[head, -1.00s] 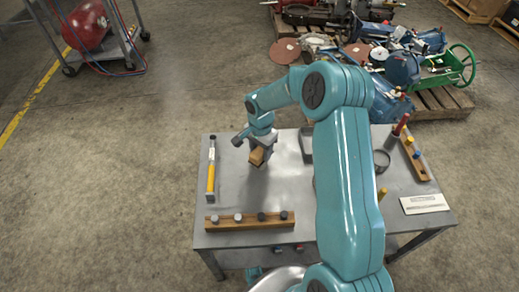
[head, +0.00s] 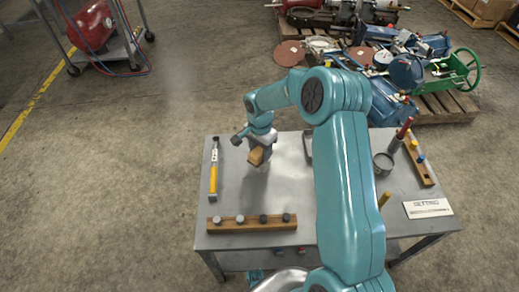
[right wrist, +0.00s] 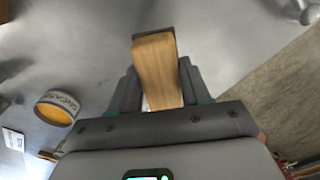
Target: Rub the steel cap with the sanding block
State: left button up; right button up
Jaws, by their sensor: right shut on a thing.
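My right gripper (head: 258,150) is shut on a wooden block (head: 257,157), which looks like the sanding block, above the left part of the grey table. In the right wrist view the block (right wrist: 158,70) sticks out from between the two fingers (right wrist: 160,92). A wooden strip (head: 252,227) lies near the table's front left edge with several small round caps on it. They range from pale grey to dark; which one is the steel cap I cannot tell. The gripper is behind the strip and apart from the caps. My left gripper is not in view.
A yellow-handled tool (head: 213,170) lies at the table's left edge. An open tin (head: 383,163), a second wooden strip (head: 419,164) and a white sign (head: 428,208) are at the right. My right arm hides the table's middle. The surface between block and front strip is clear.

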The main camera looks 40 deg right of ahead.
jog(key=shift+s+d, duration=0.1)
jog(key=shift+s, duration=0.65)
jog(key=shift+w, duration=0.1)
jog(key=shift+w, duration=0.85)
jog(key=shift+s, duration=0.15)
jog(key=shift+s+f+b, duration=0.1)
jog(key=shift+s+b, duration=0.35)
jog(key=shift+s, duration=0.35)
jog(key=shift+w, duration=0.15)
